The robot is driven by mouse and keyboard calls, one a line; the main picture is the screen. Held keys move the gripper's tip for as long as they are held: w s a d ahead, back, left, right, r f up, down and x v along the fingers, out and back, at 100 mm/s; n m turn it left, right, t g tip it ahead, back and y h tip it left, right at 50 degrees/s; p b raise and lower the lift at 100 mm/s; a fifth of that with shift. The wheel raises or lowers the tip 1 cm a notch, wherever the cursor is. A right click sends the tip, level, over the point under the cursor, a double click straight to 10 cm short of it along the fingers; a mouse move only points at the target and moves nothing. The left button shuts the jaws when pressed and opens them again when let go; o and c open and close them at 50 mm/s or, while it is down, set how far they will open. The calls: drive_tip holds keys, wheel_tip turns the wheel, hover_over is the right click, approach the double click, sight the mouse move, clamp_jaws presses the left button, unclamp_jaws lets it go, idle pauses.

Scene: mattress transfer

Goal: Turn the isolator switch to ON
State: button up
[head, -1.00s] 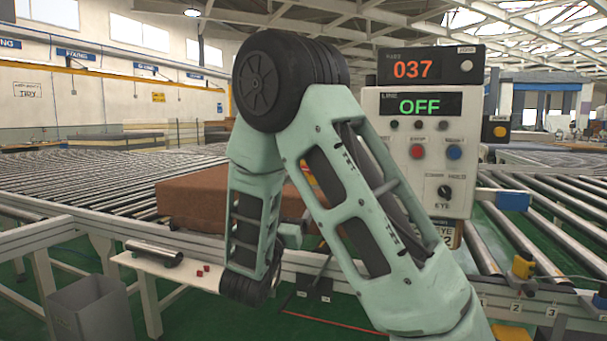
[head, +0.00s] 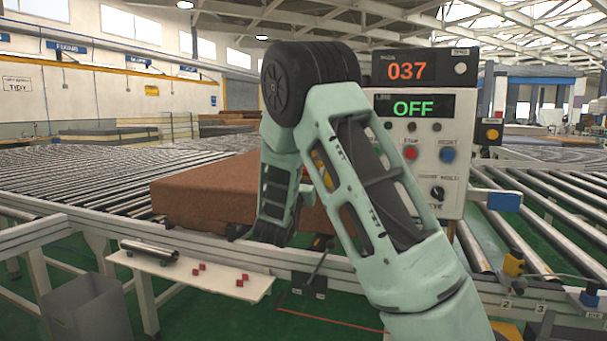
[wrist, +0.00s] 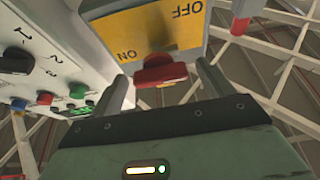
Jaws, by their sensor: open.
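The isolator switch shows close up in the wrist view: a yellow plate (wrist: 130,25) marked ON and OFF, upside down in this view, with a red handle (wrist: 160,72). My gripper (wrist: 163,78) is open, its two fingers on either side of the red handle. I cannot tell whether they touch it, nor which mark the handle points to. In the head view, my arm hides the gripper and most of the switch; a patch of yellow and red shows through a gap in the arm. The line display (head: 413,108) reads OFF in green.
A white control panel (head: 425,165) with buttons and a knob stands right of my arm; a panel with buttons is also left in the wrist view. A brown mattress block (head: 195,195) lies on the rollers. A white shelf (head: 190,272) holds a dark bar and red cubes.

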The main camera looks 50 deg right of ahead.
drive_tip(key=c, duration=1)
